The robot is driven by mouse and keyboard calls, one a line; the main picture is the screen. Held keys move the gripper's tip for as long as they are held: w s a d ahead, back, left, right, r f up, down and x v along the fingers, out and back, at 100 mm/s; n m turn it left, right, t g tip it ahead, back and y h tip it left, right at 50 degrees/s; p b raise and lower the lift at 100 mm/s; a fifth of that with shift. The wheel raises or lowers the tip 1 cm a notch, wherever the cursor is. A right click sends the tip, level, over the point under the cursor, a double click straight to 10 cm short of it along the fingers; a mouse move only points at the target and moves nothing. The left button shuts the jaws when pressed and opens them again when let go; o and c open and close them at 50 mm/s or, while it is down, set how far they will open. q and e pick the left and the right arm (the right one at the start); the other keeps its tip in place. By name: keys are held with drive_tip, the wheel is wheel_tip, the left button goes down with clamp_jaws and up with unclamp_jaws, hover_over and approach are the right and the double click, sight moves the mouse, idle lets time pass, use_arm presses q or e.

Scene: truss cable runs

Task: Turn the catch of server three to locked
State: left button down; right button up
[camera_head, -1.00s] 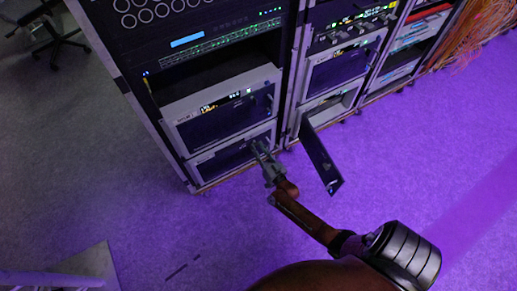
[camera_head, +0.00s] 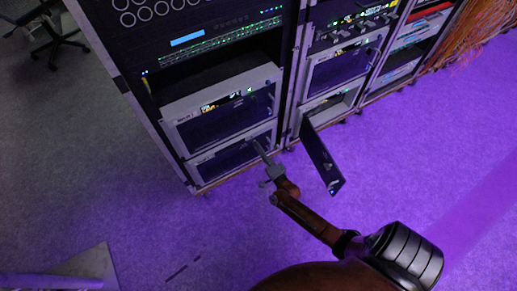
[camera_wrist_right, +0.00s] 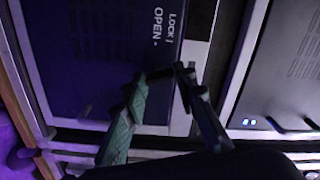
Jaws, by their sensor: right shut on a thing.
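The lower server (camera_head: 225,160) in the left rack has a pale frame and a dark front; I cannot read its number. In the right wrist view its dark front (camera_wrist_right: 90,60) bears the words LOCK and OPEN (camera_wrist_right: 165,25). My right gripper (camera_head: 259,146) reaches the right end of this front, and in the wrist view its fingertips (camera_wrist_right: 162,77) close beside the OPEN mark. It is shut on the catch, which is mostly hidden between the fingers, so its exact angle is unclear. My left gripper is not in view.
Another server (camera_head: 220,112) sits directly above. To the right, a dark door panel (camera_head: 322,160) hangs open from the neighbouring rack, close to my right forearm. Orange cables (camera_head: 470,35) hang at the far right.

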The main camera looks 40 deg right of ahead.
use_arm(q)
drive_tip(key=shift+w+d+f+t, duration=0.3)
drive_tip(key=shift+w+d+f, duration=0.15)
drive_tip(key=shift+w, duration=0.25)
use_arm(e)
drive_tip(key=m, duration=0.4)
drive_tip(key=shift+a+f, duration=0.1)
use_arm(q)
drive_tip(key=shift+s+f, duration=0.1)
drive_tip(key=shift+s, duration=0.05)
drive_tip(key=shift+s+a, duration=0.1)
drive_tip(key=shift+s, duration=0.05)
use_arm(e)
drive_tip(key=o, duration=1.1)
drive_tip(key=v, duration=1.2)
drive_tip(key=shift+a, duration=0.1)
